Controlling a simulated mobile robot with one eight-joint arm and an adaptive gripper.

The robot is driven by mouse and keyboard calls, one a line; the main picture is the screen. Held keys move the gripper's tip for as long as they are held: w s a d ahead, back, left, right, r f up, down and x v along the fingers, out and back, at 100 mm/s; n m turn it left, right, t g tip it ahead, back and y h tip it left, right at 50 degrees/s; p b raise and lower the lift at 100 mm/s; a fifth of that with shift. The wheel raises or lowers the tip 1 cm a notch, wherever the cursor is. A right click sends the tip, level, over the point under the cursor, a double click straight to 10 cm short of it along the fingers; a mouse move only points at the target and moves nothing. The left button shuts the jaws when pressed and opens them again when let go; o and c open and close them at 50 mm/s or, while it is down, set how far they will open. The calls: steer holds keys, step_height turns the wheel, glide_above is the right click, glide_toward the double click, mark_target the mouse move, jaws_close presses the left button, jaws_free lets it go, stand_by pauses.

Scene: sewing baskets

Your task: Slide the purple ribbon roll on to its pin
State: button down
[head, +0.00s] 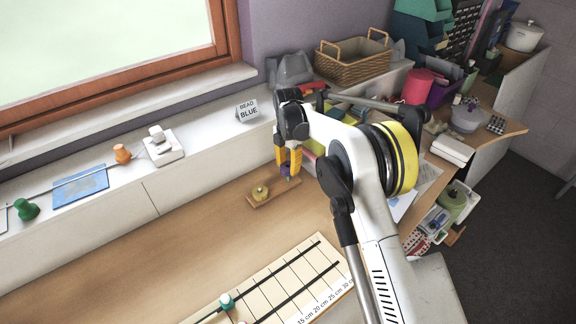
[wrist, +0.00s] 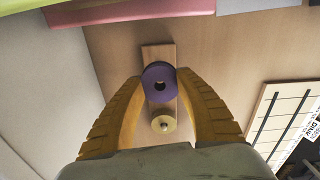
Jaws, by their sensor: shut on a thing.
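The purple ribbon roll (wrist: 148,82) is gripped between the two yellow fingers of my gripper (wrist: 160,80) in the wrist view. Its round centre hole shows dark and faces the camera. In the head view my gripper (head: 288,163) points down with the purple roll low between its fingers, over the right end of a small wooden base (head: 253,203). The base also shows in the wrist view (wrist: 158,52), running under the roll. A yellow roll (head: 261,191) sits around a pin at the base's other end. I cannot make out the purple roll's pin or the height gap.
A ruled measuring board (head: 290,280) lies on the table in front. A wicker basket (head: 352,60) stands at the back. The wooden table left of the base is clear.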

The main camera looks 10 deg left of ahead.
steer(key=shift+f, duration=0.45)
steer(key=shift+r, duration=0.15)
steer(key=shift+r, duration=0.7)
